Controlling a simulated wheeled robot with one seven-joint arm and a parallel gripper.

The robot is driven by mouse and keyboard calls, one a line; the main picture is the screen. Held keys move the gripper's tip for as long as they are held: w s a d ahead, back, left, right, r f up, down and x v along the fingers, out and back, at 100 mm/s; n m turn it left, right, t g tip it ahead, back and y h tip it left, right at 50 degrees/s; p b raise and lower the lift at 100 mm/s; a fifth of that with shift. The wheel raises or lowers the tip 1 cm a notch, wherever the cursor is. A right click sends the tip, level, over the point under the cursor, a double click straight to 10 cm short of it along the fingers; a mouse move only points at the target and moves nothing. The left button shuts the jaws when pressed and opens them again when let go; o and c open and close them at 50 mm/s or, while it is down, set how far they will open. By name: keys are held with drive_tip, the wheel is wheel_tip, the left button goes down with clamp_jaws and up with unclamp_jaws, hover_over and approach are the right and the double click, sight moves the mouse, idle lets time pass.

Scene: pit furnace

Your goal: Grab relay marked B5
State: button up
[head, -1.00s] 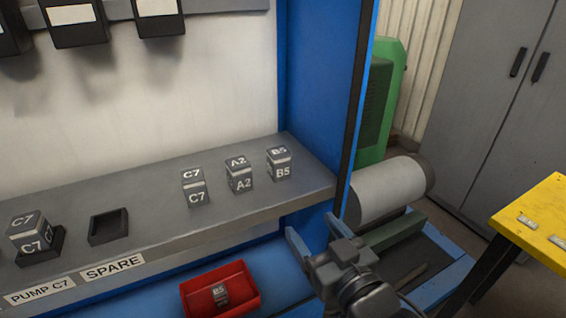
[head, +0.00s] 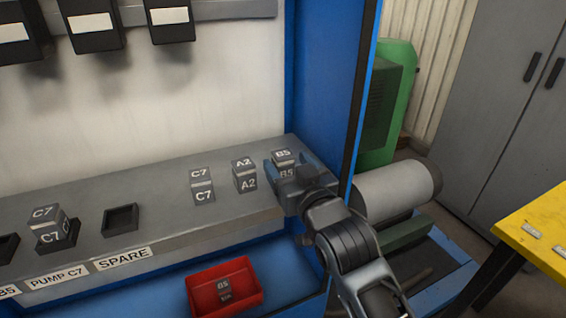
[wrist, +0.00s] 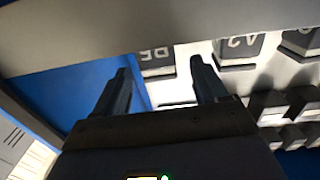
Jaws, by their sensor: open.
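The relay marked B5 (head: 283,155) stands upright at the right end of the grey shelf (head: 165,210), its lower front partly hidden by my gripper in the head view. My gripper (head: 283,168) is open, just in front of this relay. In the wrist view the relay (wrist: 156,62) shows upside down beyond the two fingertips (wrist: 160,66), roughly between them; I cannot tell if they touch it. Another relay marked B5 (head: 224,287) lies in the red bin (head: 195,300) below the shelf.
Relays marked A2 (head: 244,174) and C7 (head: 202,186) stand left of the B5 relay. Another C7 relay (head: 45,222) sits in a socket, beside an empty socket (head: 121,220) above the SPARE label. A blue cabinet wall (head: 325,100) rises close on the right.

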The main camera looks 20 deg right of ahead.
sight(287, 161)
drive_tip(key=shift+w+d+r, duration=0.1)
drive_tip(key=shift+w+r, duration=0.05)
drive_tip(key=shift+w, duration=1.6)
drive_tip(key=c, duration=1.1)
